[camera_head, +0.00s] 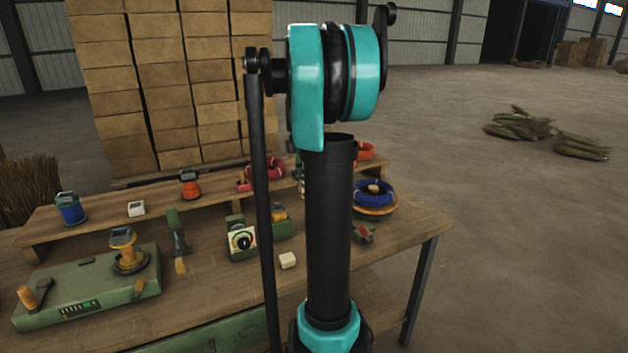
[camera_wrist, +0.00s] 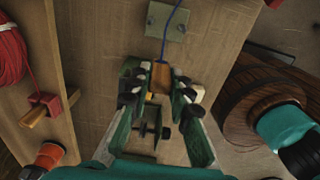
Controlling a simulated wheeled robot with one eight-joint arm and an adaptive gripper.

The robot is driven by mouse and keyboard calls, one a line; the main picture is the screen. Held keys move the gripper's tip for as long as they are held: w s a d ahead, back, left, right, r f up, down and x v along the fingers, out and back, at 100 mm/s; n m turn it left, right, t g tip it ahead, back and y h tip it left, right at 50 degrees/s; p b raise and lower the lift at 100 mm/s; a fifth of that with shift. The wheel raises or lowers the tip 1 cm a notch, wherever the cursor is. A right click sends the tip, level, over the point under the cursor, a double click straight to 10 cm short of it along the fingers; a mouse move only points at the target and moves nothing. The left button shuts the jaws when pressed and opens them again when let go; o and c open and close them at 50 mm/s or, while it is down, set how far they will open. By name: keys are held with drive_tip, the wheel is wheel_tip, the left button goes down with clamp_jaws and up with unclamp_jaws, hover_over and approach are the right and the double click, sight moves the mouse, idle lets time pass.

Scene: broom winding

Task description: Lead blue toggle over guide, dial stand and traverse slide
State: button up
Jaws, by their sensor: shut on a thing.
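In the wrist view my gripper (camera_wrist: 160,92) is shut on a short brown wooden toggle (camera_wrist: 161,75). A thin blue cord (camera_wrist: 174,35) runs from the toggle up past a green plate with two bolts (camera_wrist: 165,20); whether it passes through or over the plate is unclear. In the head view my arm hides the gripper and toggle. The dial stand (camera_head: 242,242) is green with a white-faced dial. A small green upright (camera_head: 177,235), possibly the guide, stands left of it. A green block with a yellow top (camera_head: 281,221), possibly the traverse slide, stands behind right.
A green winder (camera_head: 85,290) with a crank and spool fills the table's left front. Red coils (camera_head: 266,168) and bobbins stand on the rear shelf. A white block (camera_head: 288,260) lies near the dial stand.

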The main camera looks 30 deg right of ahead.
drive_tip(key=a, duration=4.5)
